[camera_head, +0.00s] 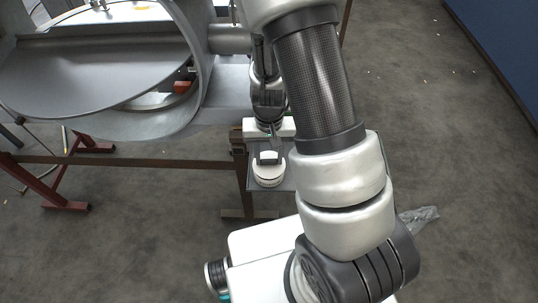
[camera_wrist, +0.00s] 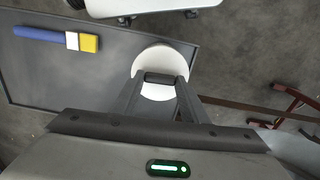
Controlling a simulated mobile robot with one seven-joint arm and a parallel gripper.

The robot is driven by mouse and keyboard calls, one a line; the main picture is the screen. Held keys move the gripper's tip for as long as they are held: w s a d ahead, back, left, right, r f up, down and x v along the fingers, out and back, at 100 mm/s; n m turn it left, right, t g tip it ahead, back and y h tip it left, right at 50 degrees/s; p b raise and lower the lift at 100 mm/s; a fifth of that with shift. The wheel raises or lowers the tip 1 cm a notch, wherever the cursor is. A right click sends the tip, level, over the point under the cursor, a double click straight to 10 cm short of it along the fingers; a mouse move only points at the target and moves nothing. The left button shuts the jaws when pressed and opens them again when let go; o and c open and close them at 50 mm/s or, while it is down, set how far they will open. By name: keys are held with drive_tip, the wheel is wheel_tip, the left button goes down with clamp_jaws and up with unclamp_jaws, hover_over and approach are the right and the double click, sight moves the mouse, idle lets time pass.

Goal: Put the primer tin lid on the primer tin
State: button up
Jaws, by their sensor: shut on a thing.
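A white round lid (camera_wrist: 163,52) with a dark grip bar on top is in the wrist view. My gripper (camera_wrist: 160,79) is shut on that bar, with the fingers converging from below. In the head view, a white round piece with a ribbed side (camera_head: 269,181) shows below my gripper (camera_head: 268,158), over the grey tray. I cannot tell there how much of it is lid and how much is tin. The primer tin is not clearly visible apart from the lid. Whether the lid touches anything beneath is hidden.
The grey tray (camera_wrist: 60,75) has a raised rim. A brush (camera_wrist: 60,38) with a blue handle and yellow end lies on it at the left. In the head view, a large grey metal duct (camera_head: 185,60) stands beside the tray, on a rusty frame (camera_head: 150,162).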

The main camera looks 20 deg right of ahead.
drive_tip(key=shift+f+b, duration=0.65)
drive_tip(key=shift+f, duration=0.05)
drive_tip(key=o, duration=1.1)
wheel_tip(320, 180, up, 18)
drive_tip(key=p, duration=0.2)
drive_tip(key=shift+f+p, duration=0.2)
drive_tip(key=shift+p, duration=0.1)
drive_tip(key=s+r+n+t, duration=0.1)
drive_tip(key=s+r+t, duration=0.1)
drive_tip(key=s+r, duration=0.2)
drive_tip(key=s+r+n+t, duration=0.1)
drive_tip(key=s+r, duration=0.3)
drive_tip(key=r, duration=0.4)
drive_tip(key=s+r+t, duration=0.2)
drive_tip(key=s+r, duration=0.2)
drive_tip(key=r, duration=0.3)
drive_tip(key=shift+r+n+t, duration=0.1)
drive_tip(key=shift+n+t, duration=0.2)
drive_tip(key=shift+n, duration=0.1)
